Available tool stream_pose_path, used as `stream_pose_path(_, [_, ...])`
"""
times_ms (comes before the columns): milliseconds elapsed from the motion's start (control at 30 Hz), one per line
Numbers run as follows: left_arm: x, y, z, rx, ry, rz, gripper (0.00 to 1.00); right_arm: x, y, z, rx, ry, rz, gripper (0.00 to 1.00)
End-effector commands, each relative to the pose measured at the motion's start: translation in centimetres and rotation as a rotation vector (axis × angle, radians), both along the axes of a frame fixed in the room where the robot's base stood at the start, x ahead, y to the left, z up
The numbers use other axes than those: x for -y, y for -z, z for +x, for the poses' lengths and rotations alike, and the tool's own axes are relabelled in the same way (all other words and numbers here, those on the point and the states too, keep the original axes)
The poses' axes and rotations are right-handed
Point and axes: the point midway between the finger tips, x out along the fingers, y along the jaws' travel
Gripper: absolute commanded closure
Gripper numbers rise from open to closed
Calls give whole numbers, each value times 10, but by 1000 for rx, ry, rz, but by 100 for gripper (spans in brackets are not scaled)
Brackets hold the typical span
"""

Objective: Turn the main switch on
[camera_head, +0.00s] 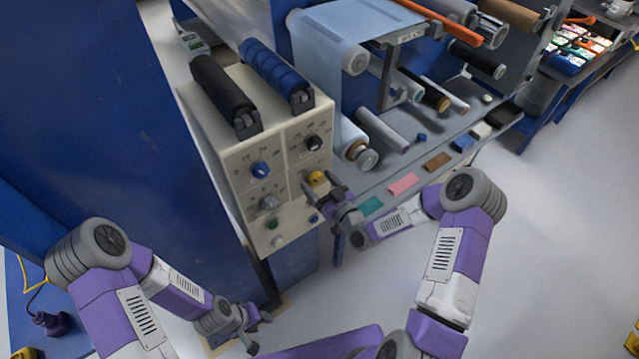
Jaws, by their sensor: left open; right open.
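A cream control panel (290,195) faces me on the machine. It carries a blue knob (260,169), a black knob (313,143), a grey knob (269,203) and a yellow knob (317,177), plus small buttons below. I cannot read which control is labelled as the main switch. My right gripper (322,191) is open at the panel's right side, close to the yellow knob and partly covering its surroundings. I cannot tell whether it touches the knob. My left gripper (254,329) is open and empty, low in front of the machine, away from the panel.
A black roller (225,90) and a blue roller (275,70) lie on top of the panel box. A shelf to the right holds film rolls and coloured blocks, including a pink one (403,184). A blue wall (90,110) closes the left. Grey floor is clear at right.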

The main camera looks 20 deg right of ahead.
Motion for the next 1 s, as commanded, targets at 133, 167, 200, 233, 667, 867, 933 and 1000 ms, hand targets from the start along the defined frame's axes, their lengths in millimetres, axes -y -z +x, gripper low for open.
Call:
stream_pose_path(133, [0,0,0,0,0,0,57,0,0,0,0,0,1,20])
stream_pose_path(167, [0,0,0,0,0,0,57,0,0,0,0,0,1,20])
stream_pose_path(200, [0,0,0,0,0,0,57,0,0,0,0,0,1,22])
stream_pose_path(233, [0,0,0,0,0,0,57,0,0,0,0,0,1,27])
stream_pose_path(667, [0,0,0,0,0,0,57,0,0,0,-1,0,2,77])
stream_pose_path(867, [0,3,0,0,0,0,57,0,0,0,-13,0,37,77])
stream_pose_path(933, [0,5,0,0,0,0,57,0,1,0,-22,1,64,77])
stream_pose_path(1000, [0,8,0,0,0,0,57,0,1,0,-36,1,101,77])
